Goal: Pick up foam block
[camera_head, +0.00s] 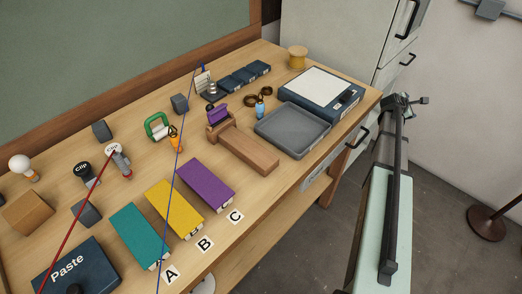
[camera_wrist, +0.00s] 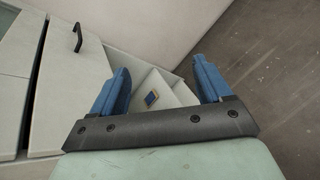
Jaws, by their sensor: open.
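My gripper (camera_wrist: 160,78) is open and empty in the wrist view, its two blue fingers spread apart. Nothing lies between the fingers within reach. No object is plainly marked as the foam block. Several small dark grey blocks stand on the bench in the head view: one at the back (camera_head: 180,103), one further left (camera_head: 101,130) and one near the clip lamps (camera_head: 87,213). I cannot tell which, if any, is foam. My arm is at the right of the head view, beyond the bench's right end and away from these blocks. The fingers cannot be made out there.
The wooden bench (camera_head: 275,200) holds teal (camera_head: 140,236), yellow (camera_head: 174,209) and purple (camera_head: 206,185) blocks, a grey tray (camera_head: 293,130), a scale (camera_head: 320,92) and a tan box (camera_head: 28,211). Cabinets (camera_head: 335,40) stand behind. A floor stand (camera_head: 488,223) is at right.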

